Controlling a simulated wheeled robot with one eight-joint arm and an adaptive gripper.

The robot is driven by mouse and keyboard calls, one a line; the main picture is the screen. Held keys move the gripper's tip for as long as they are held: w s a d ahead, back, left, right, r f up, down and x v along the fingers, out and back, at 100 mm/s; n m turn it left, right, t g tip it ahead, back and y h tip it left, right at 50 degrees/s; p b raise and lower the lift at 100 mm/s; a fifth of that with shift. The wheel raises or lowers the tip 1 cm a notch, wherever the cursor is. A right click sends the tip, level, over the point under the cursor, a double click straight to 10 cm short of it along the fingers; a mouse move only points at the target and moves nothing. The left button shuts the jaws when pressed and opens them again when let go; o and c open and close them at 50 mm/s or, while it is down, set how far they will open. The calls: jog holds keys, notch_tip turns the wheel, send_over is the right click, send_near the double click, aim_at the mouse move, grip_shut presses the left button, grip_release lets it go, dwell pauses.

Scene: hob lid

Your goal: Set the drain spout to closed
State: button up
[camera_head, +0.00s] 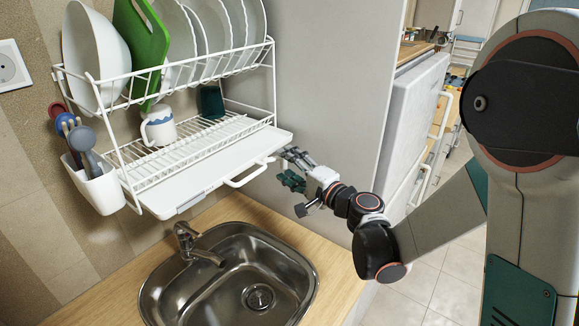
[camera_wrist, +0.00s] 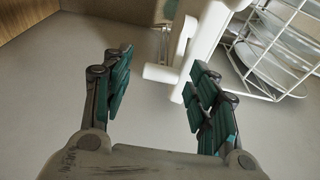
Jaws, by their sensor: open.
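The white drip tray (camera_head: 215,172) sits low in the dish rack, with a white loop handle (camera_head: 250,177) along its front edge. A small pale fitting (camera_head: 190,203) shows at the tray's front left underside; I cannot tell if it is the drain spout or how it is set. My gripper (camera_head: 290,168) is open and empty beside the tray's right front corner. In the wrist view, a white bar with a short stub (camera_wrist: 163,74) appears beyond and between the open fingers, apart from them; I cannot tell which part of the tray it is.
The white rack (camera_head: 125,160) holds plates, a bowl, a green board (camera_head: 148,45) and a mug (camera_head: 158,127). A utensil cup (camera_head: 97,187) hangs at left. A steel sink (camera_head: 230,280) and tap (camera_head: 190,243) are below. A grey panel (camera_head: 330,90) stands behind my gripper.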

jog(key=c, duration=1.1)
jog(key=shift+o, duration=0.2)
jog(key=shift+w+n+g+y+b, duration=0.3)
jog(key=shift+w+n+g+y, duration=0.1)
jog(key=shift+n+g+y, duration=0.35)
jog(key=shift+w+n+g+y+b, duration=0.3)
jog(key=shift+w+n+g+y, duration=0.1)
jog(key=shift+n+g+y, duration=0.35)
jog(key=o, duration=1.1)
jog(key=shift+a, duration=0.1)
jog(key=shift+c, duration=0.2)
jog(key=v, duration=1.2)
